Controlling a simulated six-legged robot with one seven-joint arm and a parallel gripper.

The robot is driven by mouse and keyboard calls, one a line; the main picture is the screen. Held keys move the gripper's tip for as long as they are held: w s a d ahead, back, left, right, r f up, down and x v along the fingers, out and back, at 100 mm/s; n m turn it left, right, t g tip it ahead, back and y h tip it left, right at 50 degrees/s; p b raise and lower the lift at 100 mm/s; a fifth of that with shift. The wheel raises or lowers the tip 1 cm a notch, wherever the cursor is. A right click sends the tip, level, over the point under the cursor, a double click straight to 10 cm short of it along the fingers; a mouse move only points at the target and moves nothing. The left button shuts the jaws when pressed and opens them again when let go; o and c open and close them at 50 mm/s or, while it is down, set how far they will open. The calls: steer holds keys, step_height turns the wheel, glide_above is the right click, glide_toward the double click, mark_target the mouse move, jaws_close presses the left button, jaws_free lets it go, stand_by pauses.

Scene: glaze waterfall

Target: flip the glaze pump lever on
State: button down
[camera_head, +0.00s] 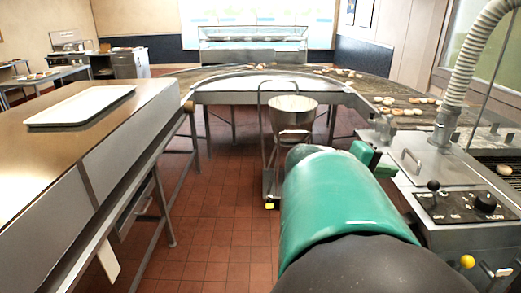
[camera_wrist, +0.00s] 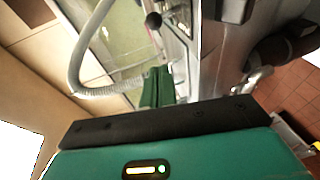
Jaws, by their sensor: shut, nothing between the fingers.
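A lever with a black ball top (camera_head: 433,186) stands on a dark control panel (camera_head: 460,208) on the steel machine at the right; I take it as the pump lever, but the labels are too small to read. In the wrist view a black ball (camera_wrist: 153,20), which looks like the same lever top, lies beyond my fingertips, apart from them. My green gripper (camera_head: 372,157) is shut and empty, up and left of the panel in the head view. Its fingers also show in the wrist view (camera_wrist: 157,86).
A black round knob (camera_head: 485,202) sits right of the lever. A yellow ball handle (camera_head: 467,262) is below the panel. A ribbed hose (camera_head: 464,62) rises behind. A steel bowl on a trolley (camera_head: 292,112) and a curved conveyor (camera_head: 250,84) stand ahead. The left table holds a white tray (camera_head: 82,106).

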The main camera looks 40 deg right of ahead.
mark_target(434, 194)
steer(key=s+d+f, duration=0.1)
steer(key=s+d, duration=0.3)
steer(key=s, duration=0.1)
steer(key=shift+s+f, duration=0.3)
steer(key=shift+d, duration=0.15)
